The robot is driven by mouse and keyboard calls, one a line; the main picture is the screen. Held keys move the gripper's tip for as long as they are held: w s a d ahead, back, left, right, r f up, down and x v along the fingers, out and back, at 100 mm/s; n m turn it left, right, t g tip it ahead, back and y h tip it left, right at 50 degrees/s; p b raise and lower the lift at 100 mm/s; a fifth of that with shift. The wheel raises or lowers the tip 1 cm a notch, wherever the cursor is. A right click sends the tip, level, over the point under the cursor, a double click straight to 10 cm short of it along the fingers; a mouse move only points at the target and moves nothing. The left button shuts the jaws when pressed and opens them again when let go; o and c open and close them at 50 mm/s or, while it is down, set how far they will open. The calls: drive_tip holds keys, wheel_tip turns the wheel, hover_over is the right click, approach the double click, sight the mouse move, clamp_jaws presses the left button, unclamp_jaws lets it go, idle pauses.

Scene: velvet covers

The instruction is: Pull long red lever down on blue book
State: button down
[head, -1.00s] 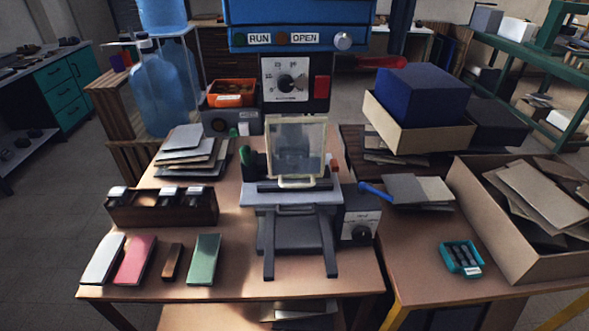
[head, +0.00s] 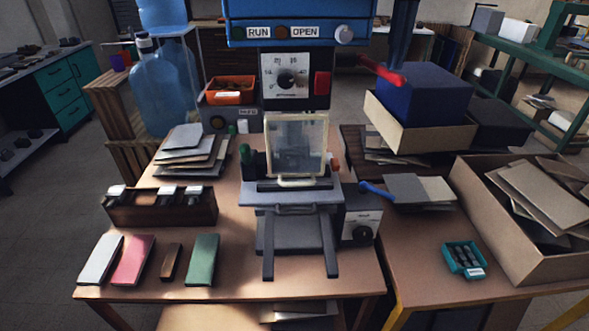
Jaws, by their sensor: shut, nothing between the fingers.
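The long red lever (head: 383,70) sticks out from the right side of the blue-headed press (head: 300,10) and slopes down to the right. My gripper (head: 398,68), dark and partly cut off by the top edge, points down from above at the lever's outer part. It is shut and appears to touch the lever, though contact is hard to tell. No blue book can be made out in the press; a pale framed panel (head: 297,147) stands at its front. A dark blue block (head: 425,95) sits in a carton behind the lever's end.
The bench holds white, pink, brown and green covers (head: 202,260), a dark wooden stamp rack (head: 160,208) and stacked grey boards (head: 190,155). A small blue-handled lever (head: 376,190) sits low right of the press. The open carton (head: 430,134) lies close to the red lever.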

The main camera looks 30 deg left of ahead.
sight(393, 74)
drive_tip(key=shift+f, duration=0.35)
drive_tip(key=shift+s+f+b, duration=0.1)
drive_tip(key=shift+f+b, duration=0.3)
drive_tip(key=shift+f, duration=1.3)
drive_tip(key=shift+f, duration=1.45)
drive_tip(key=shift+w, duration=0.2)
drive_tip(key=shift+w+a+f+b, duration=0.15)
drive_tip(key=shift+w+f+b, duration=0.05)
drive_tip(key=shift+f, duration=0.6)
drive_tip(key=shift+w+a+f+b, duration=0.15)
drive_tip(key=shift+f, duration=0.75)
